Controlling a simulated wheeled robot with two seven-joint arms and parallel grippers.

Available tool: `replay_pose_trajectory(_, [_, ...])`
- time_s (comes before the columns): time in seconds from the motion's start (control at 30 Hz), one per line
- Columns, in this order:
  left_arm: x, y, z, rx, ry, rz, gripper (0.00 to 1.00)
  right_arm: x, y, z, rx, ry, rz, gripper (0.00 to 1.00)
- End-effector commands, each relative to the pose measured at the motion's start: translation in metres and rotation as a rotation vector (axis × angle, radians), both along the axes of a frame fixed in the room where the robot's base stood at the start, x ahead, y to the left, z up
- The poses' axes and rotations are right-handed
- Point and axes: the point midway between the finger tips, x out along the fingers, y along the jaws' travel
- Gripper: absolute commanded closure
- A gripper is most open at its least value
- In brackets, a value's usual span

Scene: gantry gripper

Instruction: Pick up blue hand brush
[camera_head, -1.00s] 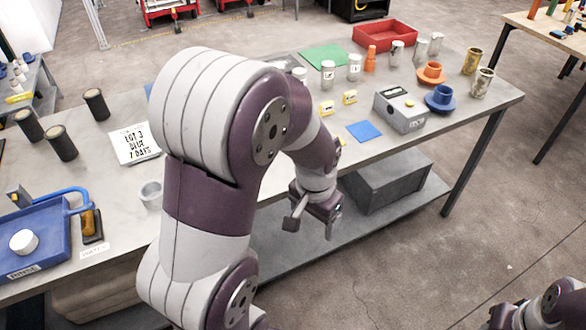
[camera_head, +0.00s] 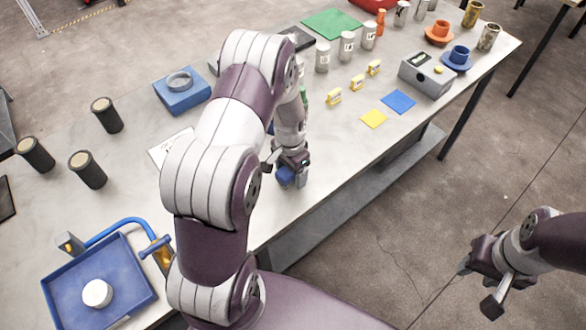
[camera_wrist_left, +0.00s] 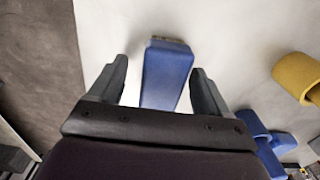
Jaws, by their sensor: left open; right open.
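A blue block-shaped thing, which looks like the blue hand brush (camera_head: 285,176), is at the table's front edge area. In the left wrist view the brush (camera_wrist_left: 168,80) is a long blue body with a narrow brownish strip at its far end. My left gripper (camera_head: 283,172) points down over it and is open. In the left wrist view its fingertips (camera_wrist_left: 160,70) lie on either side of the brush, with gaps showing. Its near end is hidden behind the gripper body. My right gripper (camera_head: 477,287) is open and empty, off the table over the floor.
Black cylinders (camera_head: 88,170) and a blue tray (camera_head: 66,292) with a white round piece are at left. Yellow blocks (camera_head: 334,97), a yellow square (camera_head: 374,119), a blue square (camera_head: 398,101) and a grey box (camera_head: 426,78) are at right. My left arm hides the table's middle.

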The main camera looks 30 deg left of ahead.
Motion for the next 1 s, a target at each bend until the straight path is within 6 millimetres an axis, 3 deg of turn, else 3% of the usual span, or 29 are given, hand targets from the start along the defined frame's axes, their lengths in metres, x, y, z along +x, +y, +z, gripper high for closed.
replay_pose_trajectory(0.2, [0.0, 0.0, -0.002, 0.0, -0.002, 0.001, 0.22, 0.0, 0.0, 0.0, 0.0, 0.0, 0.0, 0.57])
replay_pose_trajectory(0.37, [0.0, 0.0, -0.002, 0.001, -0.001, 0.001, 0.74, 0.0, 0.0, 0.0, 0.0, 0.0, 0.0, 0.57])
replay_pose_trajectory(0.4, [0.0, 0.0, -0.002, 0.0, -0.002, 0.001, 0.8, 0.0, 0.0, 0.0, 0.0, 0.0, 0.0, 0.57])
replay_pose_trajectory(0.77, [0.001, 0.0, 0.004, 0.001, -0.004, 0.001, 0.8, 0.0, 0.0, -0.003, 0.0, 0.0, 0.0, 0.57])
replay_pose_trajectory(1.0, [0.004, -0.002, 0.04, 0.001, -0.008, -0.001, 0.8, 0.0, 0.0, -0.016, 0.0, 0.0, 0.0, 0.57])
